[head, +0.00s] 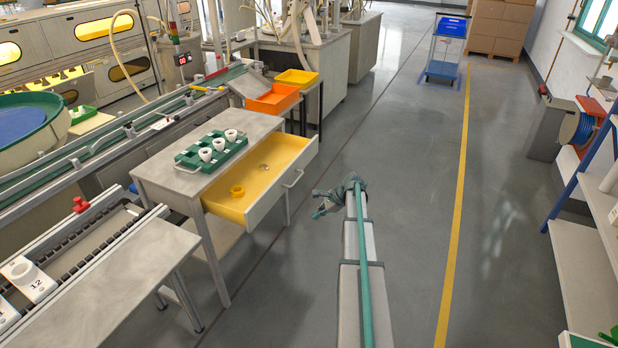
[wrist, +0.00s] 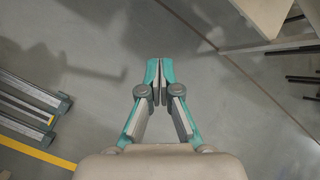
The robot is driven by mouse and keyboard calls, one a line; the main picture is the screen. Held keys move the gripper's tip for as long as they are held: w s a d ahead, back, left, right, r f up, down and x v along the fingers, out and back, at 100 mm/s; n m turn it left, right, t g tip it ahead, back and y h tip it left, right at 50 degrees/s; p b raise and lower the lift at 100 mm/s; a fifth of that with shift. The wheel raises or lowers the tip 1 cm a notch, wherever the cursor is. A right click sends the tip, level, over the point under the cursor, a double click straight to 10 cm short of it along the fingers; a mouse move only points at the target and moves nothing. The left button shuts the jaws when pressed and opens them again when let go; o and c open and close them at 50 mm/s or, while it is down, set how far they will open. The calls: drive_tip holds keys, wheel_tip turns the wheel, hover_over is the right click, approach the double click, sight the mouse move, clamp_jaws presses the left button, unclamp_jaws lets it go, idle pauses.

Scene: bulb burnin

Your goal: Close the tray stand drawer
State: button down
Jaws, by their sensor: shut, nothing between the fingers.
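The tray stand (head: 170,178) is a grey-topped table left of centre in the head view. A yellow ring (head: 237,190) and a small flat round item (head: 263,168) lie inside. My gripper (head: 318,203) is to the right of the drawer front, apart from it, over the aisle. In the wrist view my gripper (wrist: 158,68) has its fingertips together with nothing between them. A pale edge at the upper right there cannot be identified surely.
A green tray (head: 212,150) with white cups sits on the stand's top. Orange (head: 272,98) and yellow (head: 297,78) bins stand behind it. A shelf rack (head: 585,250) stands at the right. The aisle floor between is clear, with a yellow line (head: 455,220).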

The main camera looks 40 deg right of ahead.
drive_tip(key=w+d+r+m+t, duration=0.3)
drive_tip(key=w+d+r+m, duration=0.2)
drive_tip(key=d+r+m, duration=0.5)
drive_tip(key=w+a+f+n+p, duration=0.1)
drive_tip(key=w+a, duration=0.1)
drive_tip(key=w, duration=0.3)
drive_tip(key=w+a+f+n+p, duration=0.1)
drive_tip(key=w+f, duration=0.1)
drive_tip(key=w, duration=0.3)
drive_tip(key=shift+w+a+f, duration=0.15)
drive_tip(key=shift+a+f, duration=0.1)
drive_tip(key=shift+a, duration=0.15)
drive_tip(key=p, duration=0.3)
hover_over(265, 173)
drive_tip(key=shift+w, duration=0.1)
